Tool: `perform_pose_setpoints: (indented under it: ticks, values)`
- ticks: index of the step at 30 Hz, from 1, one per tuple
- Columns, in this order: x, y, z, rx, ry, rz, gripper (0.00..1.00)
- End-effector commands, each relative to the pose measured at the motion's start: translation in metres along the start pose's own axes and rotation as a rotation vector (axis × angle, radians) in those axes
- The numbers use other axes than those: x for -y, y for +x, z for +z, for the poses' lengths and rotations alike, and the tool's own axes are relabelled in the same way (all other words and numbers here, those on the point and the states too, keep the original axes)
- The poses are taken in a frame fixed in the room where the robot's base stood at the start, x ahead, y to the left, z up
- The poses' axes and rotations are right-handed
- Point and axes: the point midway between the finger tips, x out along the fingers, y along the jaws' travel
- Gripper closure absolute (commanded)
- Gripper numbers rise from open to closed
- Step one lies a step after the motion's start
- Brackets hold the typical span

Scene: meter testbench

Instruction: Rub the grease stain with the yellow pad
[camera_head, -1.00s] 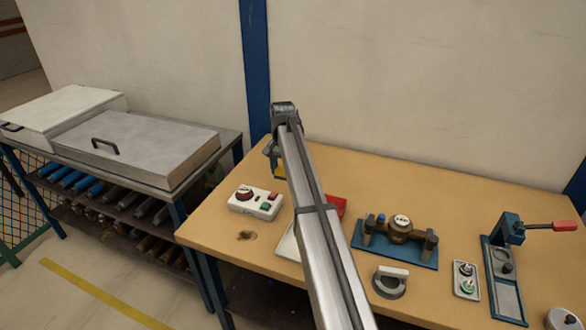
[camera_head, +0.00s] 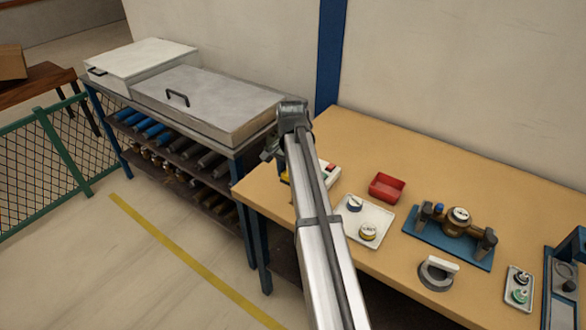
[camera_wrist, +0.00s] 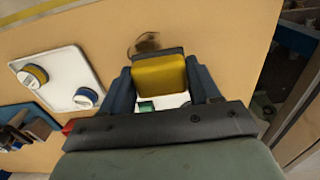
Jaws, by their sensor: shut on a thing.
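My gripper (camera_wrist: 160,78) is shut on the yellow pad (camera_wrist: 160,76), which has a dark upper edge in the wrist view. The grease stain (camera_wrist: 147,42) is a dark brown smudge on the tan tabletop, just beyond the pad's far edge in that view. The pad and stain look apart, though the height of the pad above the table is hard to judge. In the head view my gripper (camera_head: 274,150) is over the table's left end, and only a sliver of the yellow pad (camera_head: 285,177) shows. The stain is hidden behind my arm there.
A white button box (camera_head: 331,176) is partly behind my arm. A white tray (camera_head: 381,213) with two round pieces, a red bin (camera_head: 387,187) and a blue-based meter fixture (camera_head: 449,250) stand to the right. The workbench (camera_head: 420,150) ends at left, beside a shelf with cases.

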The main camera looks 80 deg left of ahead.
Motion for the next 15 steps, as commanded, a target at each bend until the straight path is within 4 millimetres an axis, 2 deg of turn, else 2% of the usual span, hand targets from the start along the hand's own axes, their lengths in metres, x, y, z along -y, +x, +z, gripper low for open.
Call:
perform_pose_setpoints:
  ticks: [5, 15]
  values:
    - [0.0, 0.008, 0.0, 0.0, 0.009, 0.0, 0.63]
    - [0.0, 0.038, 0.0, 0.0, 0.007, 0.0, 0.63]
